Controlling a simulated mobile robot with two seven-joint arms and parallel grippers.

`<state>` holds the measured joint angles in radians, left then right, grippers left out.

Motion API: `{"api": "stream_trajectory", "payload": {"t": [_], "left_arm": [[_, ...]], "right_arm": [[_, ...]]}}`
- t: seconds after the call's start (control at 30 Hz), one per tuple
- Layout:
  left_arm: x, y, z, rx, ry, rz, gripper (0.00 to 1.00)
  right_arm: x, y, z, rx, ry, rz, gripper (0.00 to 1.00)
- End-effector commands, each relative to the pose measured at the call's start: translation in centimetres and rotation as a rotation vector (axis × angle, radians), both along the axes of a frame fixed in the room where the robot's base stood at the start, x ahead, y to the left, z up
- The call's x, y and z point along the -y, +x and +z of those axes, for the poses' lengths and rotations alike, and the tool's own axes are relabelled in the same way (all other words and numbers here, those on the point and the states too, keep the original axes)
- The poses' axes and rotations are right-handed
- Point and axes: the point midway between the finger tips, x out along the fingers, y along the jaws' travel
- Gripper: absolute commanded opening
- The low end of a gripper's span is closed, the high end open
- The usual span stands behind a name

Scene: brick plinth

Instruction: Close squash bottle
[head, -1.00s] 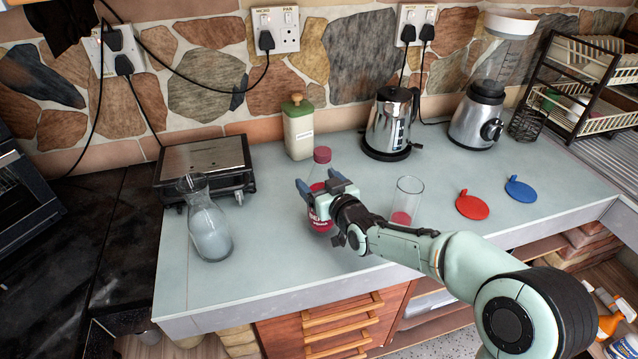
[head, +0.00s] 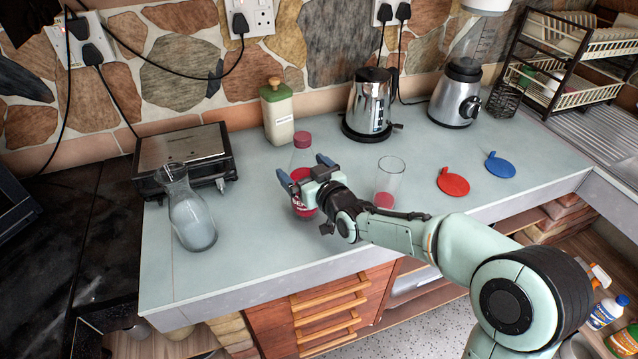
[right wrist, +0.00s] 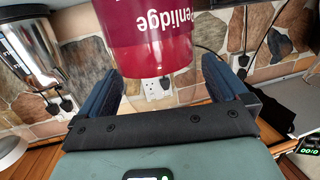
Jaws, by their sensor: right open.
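The squash bottle (head: 304,206) stands upright on the counter, with pinkish-red contents, a printed label and a clear upper part. Its red cap (head: 302,142) sits at the top; I cannot tell how tightly. My right gripper (head: 307,172) is open at the bottle's upper body, its blue fingers spread to either side. In the right wrist view the bottle (right wrist: 152,40) fills the top middle, its lettering upside down, between the spread fingers of the gripper (right wrist: 163,85). The cap is out of that view. My left gripper is not in view.
A glass (head: 389,183) with a little red liquid stands right of the bottle. A carafe (head: 193,222), a grill (head: 183,150), a green-lidded container (head: 278,112), kettle (head: 369,105) and blender (head: 457,95) surround it. Red (head: 453,182) and blue (head: 500,166) discs lie right. The front counter is clear.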

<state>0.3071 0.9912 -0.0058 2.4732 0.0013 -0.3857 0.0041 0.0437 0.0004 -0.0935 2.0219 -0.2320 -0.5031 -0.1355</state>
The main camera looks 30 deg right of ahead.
Motion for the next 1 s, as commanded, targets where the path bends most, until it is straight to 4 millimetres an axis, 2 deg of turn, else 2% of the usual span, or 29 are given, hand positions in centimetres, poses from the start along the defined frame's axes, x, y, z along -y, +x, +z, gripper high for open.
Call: {"api": "stream_trajectory", "payload": {"t": [0.2,0.43,0.63,1.0], "left_arm": [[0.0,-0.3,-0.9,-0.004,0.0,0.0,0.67],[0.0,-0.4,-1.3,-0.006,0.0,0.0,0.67],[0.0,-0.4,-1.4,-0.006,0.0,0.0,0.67],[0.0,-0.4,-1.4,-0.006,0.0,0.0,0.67]], "right_arm": [[-0.2,-5.0,0.6,0.002,0.001,-0.001,1.0],[-0.3,-8.7,1.2,0.001,0.0,0.0,1.0],[-0.4,-9.9,1.4,0.0,0.0,0.0,1.0],[-0.4,-10.0,1.4,-0.001,0.0,0.0,1.0]]}}
